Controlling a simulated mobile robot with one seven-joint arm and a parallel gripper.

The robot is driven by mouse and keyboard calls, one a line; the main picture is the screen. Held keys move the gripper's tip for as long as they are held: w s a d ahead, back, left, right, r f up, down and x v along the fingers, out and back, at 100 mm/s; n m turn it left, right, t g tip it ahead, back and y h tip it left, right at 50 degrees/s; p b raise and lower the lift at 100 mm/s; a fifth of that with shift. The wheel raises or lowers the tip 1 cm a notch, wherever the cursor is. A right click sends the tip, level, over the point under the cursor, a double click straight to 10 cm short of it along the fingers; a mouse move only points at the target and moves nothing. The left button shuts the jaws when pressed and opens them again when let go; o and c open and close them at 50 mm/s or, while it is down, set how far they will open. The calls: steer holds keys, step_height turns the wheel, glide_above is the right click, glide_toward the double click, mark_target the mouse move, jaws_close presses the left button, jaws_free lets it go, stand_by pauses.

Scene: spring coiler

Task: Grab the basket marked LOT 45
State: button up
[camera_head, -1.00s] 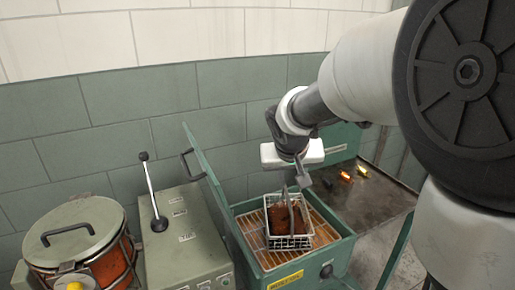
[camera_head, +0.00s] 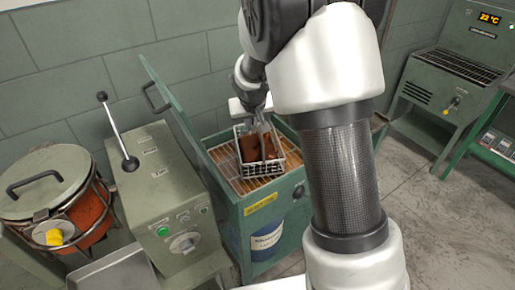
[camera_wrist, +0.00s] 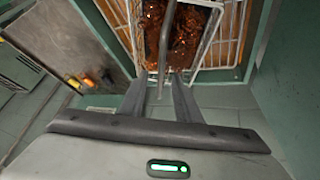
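A wire basket (camera_head: 283,163) holding rust-brown pieces stands on slats inside a green open-topped box (camera_head: 290,190). No lot marking on it can be read. My gripper (camera_head: 265,118) is low over the basket, at its upright handle, partly covered by my arm in the head view. In the wrist view the two dark fingers of my gripper (camera_wrist: 160,92) are apart, with the thin grey handle (camera_wrist: 166,45) running between them. A gap shows on each side of the handle. The basket's wire rim (camera_wrist: 208,38) also shows there.
The box's raised green lid (camera_head: 180,105) stands to its left. Left of that are a control box (camera_head: 165,185) with a lever (camera_head: 116,130) and a lidded red drum (camera_head: 88,215). A machine with a display (camera_head: 488,18) stands at the far right. Bare floor (camera_head: 430,225) lies right.

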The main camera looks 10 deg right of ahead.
mark_target(258, 141)
steer(key=x, duration=0.4)
steer(key=shift+w+f, duration=0.15)
steer(key=shift+w, duration=0.05)
jaws_close()
stand_by(1.1)
